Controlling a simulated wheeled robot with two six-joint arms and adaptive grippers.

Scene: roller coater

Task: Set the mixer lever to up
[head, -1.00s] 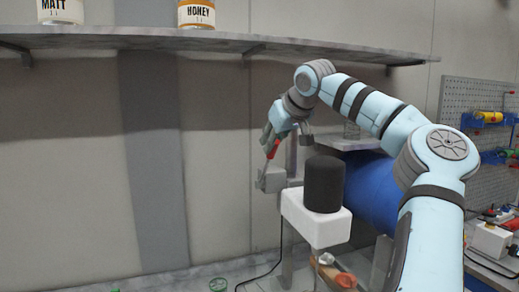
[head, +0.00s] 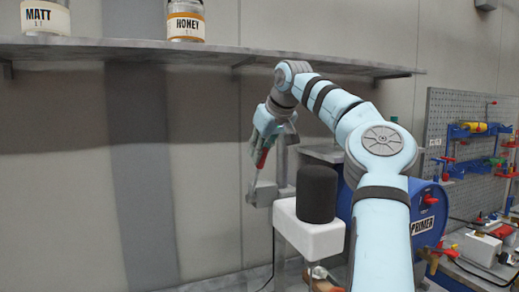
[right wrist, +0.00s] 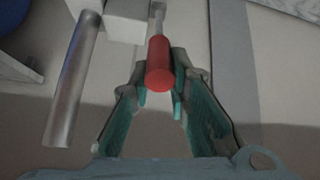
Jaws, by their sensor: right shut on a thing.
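The mixer lever has a red grip (head: 262,158) on a thin metal rod, joined to a grey block (head: 264,194) on the machine. The lever points up, tilted slightly to the right in the head view. My right gripper (head: 264,140) is at the top of the lever, shut on the red grip. In the right wrist view the red grip (right wrist: 160,65) sits between the fingertips of my right gripper (right wrist: 161,82), its round end toward the camera. My left gripper is not in view.
A black cylinder (head: 317,193) on a white block (head: 309,233) stands right of the lever. A blue primer drum (head: 418,212) is behind my right arm. A shelf (head: 130,50) with jars runs above. A tool pegboard (head: 465,145) is at the right.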

